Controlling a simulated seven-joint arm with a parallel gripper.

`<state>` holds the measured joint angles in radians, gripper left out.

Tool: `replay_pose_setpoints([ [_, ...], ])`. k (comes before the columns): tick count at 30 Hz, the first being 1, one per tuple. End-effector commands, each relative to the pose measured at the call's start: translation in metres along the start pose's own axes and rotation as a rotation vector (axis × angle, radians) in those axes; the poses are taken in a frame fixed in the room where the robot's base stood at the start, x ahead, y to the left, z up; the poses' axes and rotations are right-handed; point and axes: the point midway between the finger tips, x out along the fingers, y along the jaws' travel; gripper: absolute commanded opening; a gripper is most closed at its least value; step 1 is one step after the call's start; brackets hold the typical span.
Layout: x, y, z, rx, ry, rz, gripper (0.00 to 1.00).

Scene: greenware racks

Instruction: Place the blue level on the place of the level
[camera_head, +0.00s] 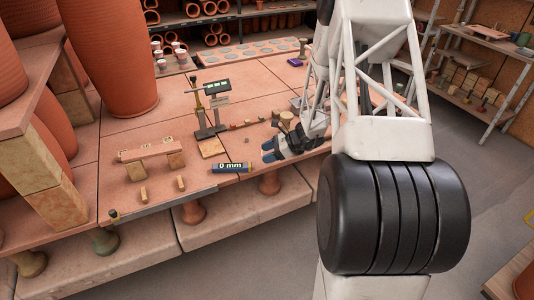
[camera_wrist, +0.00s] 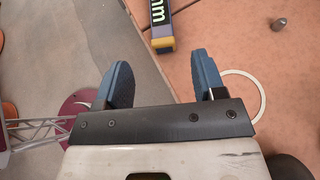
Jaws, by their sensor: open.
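The blue level (camera_head: 231,167) is a short dark blue bar with "0 mm" on its face. It lies on the terracotta tabletop near the front edge. In the wrist view its near end (camera_wrist: 161,22) shows at the top, with a yellow tip, beyond my fingers. My gripper (camera_head: 269,151) is right of the level in the head view, with blue fingers. In the wrist view my gripper (camera_wrist: 162,74) is open and empty, its fingers spread apart and the level apart from them. I cannot tell which spot is the place of the level.
A plank on two blocks (camera_head: 148,149) stands left of the level, with two small wooden pegs before it. A stand with a green display (camera_head: 217,98) is behind. A pale ring (camera_wrist: 246,96) lies by my right finger. Large terracotta pots (camera_head: 115,55) stand at left.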

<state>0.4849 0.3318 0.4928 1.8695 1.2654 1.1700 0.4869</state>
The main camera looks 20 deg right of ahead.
Motion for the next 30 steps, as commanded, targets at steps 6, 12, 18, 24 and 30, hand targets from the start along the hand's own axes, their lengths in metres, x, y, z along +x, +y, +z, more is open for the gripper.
replay_pose_setpoints([
  [6, 0.0, 0.0, 0.0, 0.0, 0.0, 0.0, 0.63],
  [12, 0.0, 0.002, 0.005, -0.013, 0.006, 0.007, 0.63],
  [18, -0.002, 0.015, 0.032, -0.086, 0.037, 0.044, 0.63],
  [24, -0.005, 0.044, 0.078, -0.226, 0.097, 0.118, 0.63],
  [30, -0.012, 0.083, 0.126, -0.393, 0.17, 0.204, 0.63],
])
